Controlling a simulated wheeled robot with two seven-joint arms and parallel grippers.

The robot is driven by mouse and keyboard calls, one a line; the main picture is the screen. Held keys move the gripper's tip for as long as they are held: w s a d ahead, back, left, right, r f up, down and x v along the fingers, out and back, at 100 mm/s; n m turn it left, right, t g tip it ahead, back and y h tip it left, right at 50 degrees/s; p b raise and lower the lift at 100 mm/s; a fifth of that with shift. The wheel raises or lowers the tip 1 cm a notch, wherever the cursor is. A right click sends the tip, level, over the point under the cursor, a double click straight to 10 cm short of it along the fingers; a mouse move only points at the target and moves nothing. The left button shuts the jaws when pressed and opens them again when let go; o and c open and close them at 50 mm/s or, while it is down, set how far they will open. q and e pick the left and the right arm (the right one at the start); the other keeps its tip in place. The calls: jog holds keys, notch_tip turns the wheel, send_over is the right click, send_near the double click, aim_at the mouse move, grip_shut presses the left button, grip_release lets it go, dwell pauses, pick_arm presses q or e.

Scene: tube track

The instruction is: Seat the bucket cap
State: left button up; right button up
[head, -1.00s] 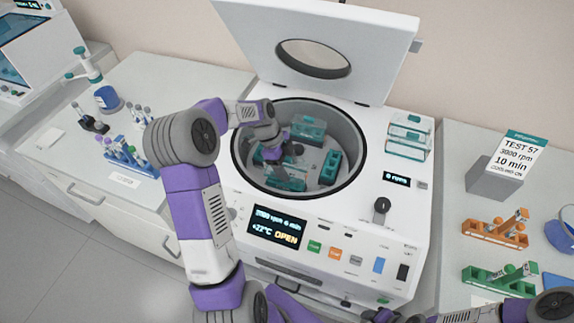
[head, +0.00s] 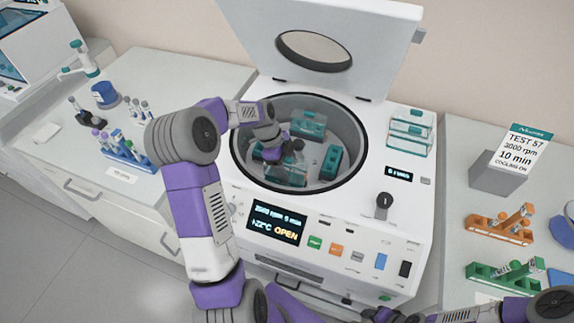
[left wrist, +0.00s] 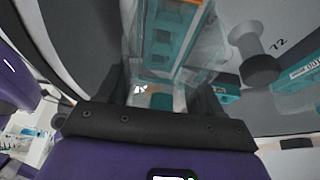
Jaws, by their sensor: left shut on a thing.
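My left gripper (head: 288,153) reaches down into the open centrifuge bowl (head: 358,130). It is shut on a clear bucket cap (head: 290,177) at the front left of the rotor. In the left wrist view the clear cap (left wrist: 172,50) lies between the dark fingers, over a teal bucket with an orange part inside. I cannot tell whether the cap is fully down on its bucket. Another bucket (head: 331,162) stands at the right in the bowl, and one more (head: 308,124) at the back. My right gripper is not in view.
The centrifuge lid (head: 330,25) stands open behind the bowl. Clear caps (head: 411,130) sit stacked on the right of the housing. Orange (head: 500,230) and green (head: 505,275) racks lie on the right bench. A blue tube rack (head: 125,152) stands on the left bench.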

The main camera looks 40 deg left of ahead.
pick_arm(q)
jog(key=shift+f+b, duration=0.75)
jog(key=shift+f, duration=0.25)
jog(key=shift+f+b, duration=0.35)
jog(key=shift+f, duration=0.1)
jog(key=o, duration=1.2)
jog(key=p+v, duration=0.1)
jog(key=v, duration=0.6)
jog(key=shift+a+r+p, duration=0.1)
jog(key=shift+r+p, duration=0.25)
